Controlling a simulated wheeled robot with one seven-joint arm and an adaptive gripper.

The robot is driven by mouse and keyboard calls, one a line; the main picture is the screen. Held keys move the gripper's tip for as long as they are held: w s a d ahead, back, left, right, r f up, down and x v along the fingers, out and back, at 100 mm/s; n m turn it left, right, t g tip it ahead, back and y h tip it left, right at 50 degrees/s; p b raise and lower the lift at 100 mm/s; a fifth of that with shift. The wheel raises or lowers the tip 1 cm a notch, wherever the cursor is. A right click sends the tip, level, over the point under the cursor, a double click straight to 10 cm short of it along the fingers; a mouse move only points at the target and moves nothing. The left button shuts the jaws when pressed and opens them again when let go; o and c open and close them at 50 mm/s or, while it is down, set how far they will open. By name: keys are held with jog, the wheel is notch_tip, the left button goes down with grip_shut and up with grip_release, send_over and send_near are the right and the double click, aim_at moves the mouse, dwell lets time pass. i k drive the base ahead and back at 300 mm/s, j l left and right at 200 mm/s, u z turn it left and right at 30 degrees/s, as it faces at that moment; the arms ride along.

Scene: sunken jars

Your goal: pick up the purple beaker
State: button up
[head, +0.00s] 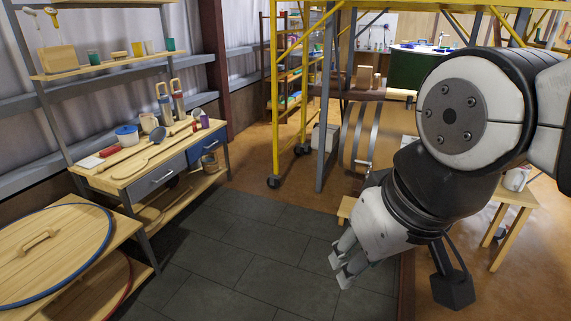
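A small purple object (205,121), which may be the purple beaker, stands at the right back end of the wooden workbench on the left; it is too small to make out its shape. My gripper (340,272) hangs at the right of centre over the floor, far to the right of the workbench and well apart from it. Its two fingers point down and left, with a gap between them and nothing visible in it.
A low table with a round wooden lid (50,250) stands front left. Yellow scaffolding (275,100) stands behind. Dark floor tiles (235,265) are clear.

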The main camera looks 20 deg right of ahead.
aim_at(205, 119)
jog(key=l+u, duration=0.1)
jog(key=u, duration=3.8)
jog(key=i+j+u, duration=0.1)
jog(key=u, duration=0.35)
jog(key=i+j+u, duration=0.1)
jog(key=u, duration=0.3)
jog(key=i+j+u, duration=0.15)
jog(key=u, duration=0.3)
jog(key=i+u, duration=0.1)
jog(key=u, duration=0.3)
jog(key=k+z, duration=0.1)
jog(key=k, duration=0.35)
jog(key=z, duration=1.85)
jog(key=l+z, duration=0.2)
jog(key=z, duration=0.2)
jog(key=l+z, duration=0.25)
jog(key=z, duration=0.15)
jog(key=l+z, duration=0.25)
jog(key=z, duration=0.2)
jog(key=l+z, duration=0.2)
jog(key=z, duration=0.2)
jog(key=i+l+z, duration=0.15)
jog(key=z, duration=0.25)
jog(key=i+l+z, duration=1)
jog(key=i+z, duration=0.4)
jog(key=k, duration=0.05)
